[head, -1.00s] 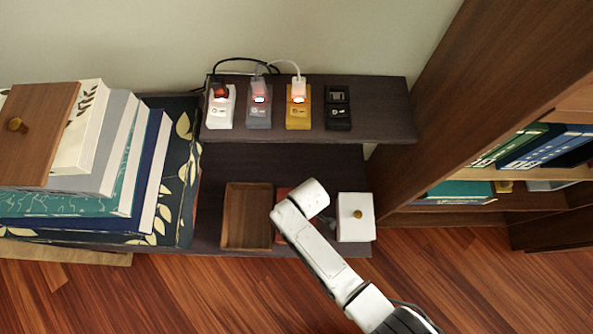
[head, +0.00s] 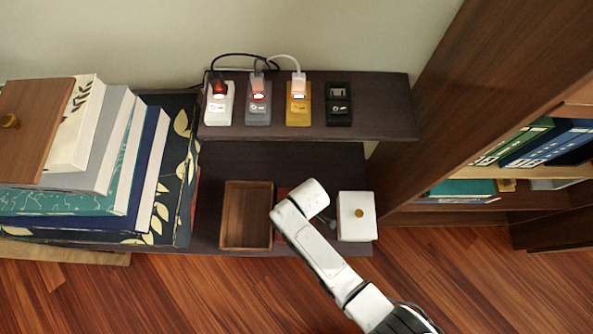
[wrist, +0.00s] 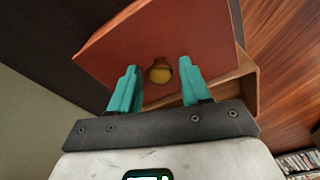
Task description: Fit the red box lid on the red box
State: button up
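In the wrist view the red box lid (wrist: 150,42) is a flat red square with a round gold knob (wrist: 159,72) at its middle. My gripper (wrist: 158,64) is open, with its teal fingers on either side of the knob and a gap on each side. In the head view my white arm hides my fingers and most of the red piece; only a red edge (head: 282,193) shows, on the lower shelf. The red box itself cannot be told apart from the lid here, so I cannot tell whether the lid sits on it.
An open wooden box (head: 225,215) stands just left of the red piece. A lidded white box (head: 356,228) stands to the right. Several switches (head: 298,110) line the upper shelf (head: 378,110). Stacked books (head: 110,165) at left carry a wooden lid (head: 38,120).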

jog(key=shift+o, duration=0.7)
notch_tip(320, 180, up, 11)
jog(key=d+p, duration=0.1)
jog(key=p, duration=0.1)
jog(key=shift+s+d+f+p, duration=0.15)
jog(key=shift+s+d+p, duration=0.15)
jog(key=shift+p, duration=0.1)
